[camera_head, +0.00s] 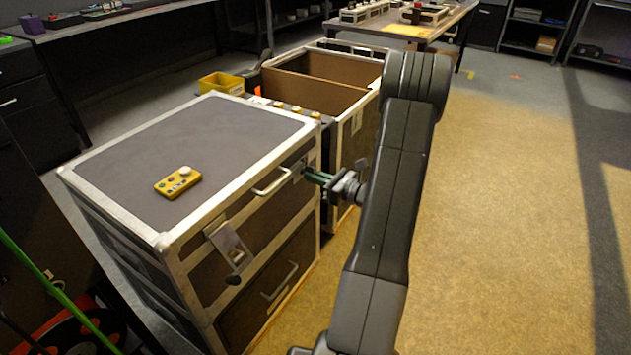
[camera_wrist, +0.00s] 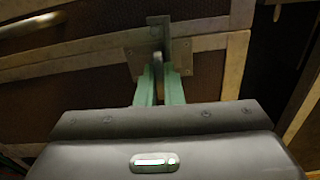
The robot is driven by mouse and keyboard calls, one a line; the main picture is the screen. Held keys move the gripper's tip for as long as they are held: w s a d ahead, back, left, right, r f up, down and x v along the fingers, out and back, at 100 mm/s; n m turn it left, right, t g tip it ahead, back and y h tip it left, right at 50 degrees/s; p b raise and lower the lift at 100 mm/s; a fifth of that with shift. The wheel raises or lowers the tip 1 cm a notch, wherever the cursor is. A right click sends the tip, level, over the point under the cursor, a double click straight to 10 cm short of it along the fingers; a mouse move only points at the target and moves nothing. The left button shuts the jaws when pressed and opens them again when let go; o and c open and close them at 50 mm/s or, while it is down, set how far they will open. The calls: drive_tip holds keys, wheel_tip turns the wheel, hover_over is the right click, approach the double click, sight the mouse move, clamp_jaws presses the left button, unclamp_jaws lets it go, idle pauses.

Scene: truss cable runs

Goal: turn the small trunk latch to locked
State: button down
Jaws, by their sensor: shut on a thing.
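The grey trunk (camera_head: 205,135) with metal edging stands at left in the head view. A metal latch plate (camera_wrist: 150,45) on its right front corner shows in the wrist view. My gripper (camera_head: 310,174) has green fingers and reaches this latch from the right. In the wrist view my gripper (camera_wrist: 161,78) is shut on the small latch's lever (camera_wrist: 171,80), which sits between the fingers; the fingers hide part of it. I cannot tell the lever's exact angle. Another latch (camera_head: 229,243) with a dark knob hangs on the trunk's front left.
A trunk handle (camera_head: 272,184) lies just left of my gripper. A yellow control box (camera_head: 178,183) rests on the lid. An open case (camera_head: 318,82) stands behind, with a yellow bin (camera_head: 221,83) beside it. The floor (camera_head: 510,220) at right is clear.

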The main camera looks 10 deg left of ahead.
drive_tip(key=shift+n, duration=0.4)
drive_tip(key=c, duration=1.6)
unclamp_jaws()
drive_tip(key=shift+o, duration=0.2)
drive_tip(key=shift+d, duration=0.15)
drive_tip(key=p+v, duration=0.2)
drive_tip(key=v, duration=1.1)
drive_tip(key=shift+d, duration=0.3)
drive_tip(key=shift+s+a, duration=0.1)
drive_tip(key=b+x, duration=0.2)
drive_tip(key=x, duration=1.1)
drive_tip(key=shift+a, duration=0.35)
